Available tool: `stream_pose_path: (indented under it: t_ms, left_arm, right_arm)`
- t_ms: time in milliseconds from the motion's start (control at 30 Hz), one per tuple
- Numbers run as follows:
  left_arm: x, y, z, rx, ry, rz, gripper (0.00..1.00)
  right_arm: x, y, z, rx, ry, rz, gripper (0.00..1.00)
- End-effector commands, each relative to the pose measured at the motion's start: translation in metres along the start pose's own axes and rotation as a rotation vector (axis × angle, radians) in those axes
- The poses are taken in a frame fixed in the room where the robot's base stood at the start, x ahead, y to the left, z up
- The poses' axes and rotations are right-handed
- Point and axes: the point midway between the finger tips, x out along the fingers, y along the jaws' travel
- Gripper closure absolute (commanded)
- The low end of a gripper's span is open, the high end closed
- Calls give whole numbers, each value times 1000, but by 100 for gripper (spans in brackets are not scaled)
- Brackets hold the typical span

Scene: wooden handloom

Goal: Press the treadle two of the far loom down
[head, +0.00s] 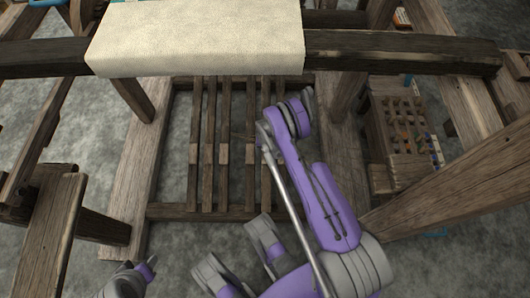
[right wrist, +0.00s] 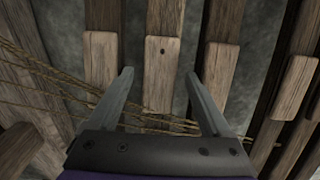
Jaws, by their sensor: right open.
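Several long wooden treadles lie side by side under the loom, each with a lighter block on it; one left-hand treadle (head: 209,120) shows clearly in the head view. No number marks show, so I cannot tell which is treadle two. In the right wrist view, a treadle block (right wrist: 162,60) with a small dark hole is between the fingers of my right gripper (right wrist: 159,76). The gripper is open and empty; contact with the block cannot be told. In the head view my right arm reaches over the right-hand treadles and hides parts of them.
A cream cloth-covered beam (head: 200,38) crosses above the treadles. Thin cords (right wrist: 50,82) run across the treadles in the right wrist view. Wooden posts and a bench (head: 48,235) flank the space. A box with small pegs (head: 405,125) stands at right.

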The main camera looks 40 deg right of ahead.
Motion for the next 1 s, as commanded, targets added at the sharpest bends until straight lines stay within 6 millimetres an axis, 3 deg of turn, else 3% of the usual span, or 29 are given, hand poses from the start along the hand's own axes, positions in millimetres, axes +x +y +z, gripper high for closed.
stream_pose_path:
  t_ms: [300, 733, 1000]
  left_arm:
    - [0, 0, 0, 0, 0, 0, 50]
    - [0, 0, 0, 0, 0, 0, 50]
    - [0, 0, 0, 0, 0, 0, 50]
  right_arm:
    - [2, 0, 1, 0, 0, 0, 19]
    - [2, 0, 0, 0, 0, 0, 97]
    - [2, 0, 0, 0, 0, 0, 100]
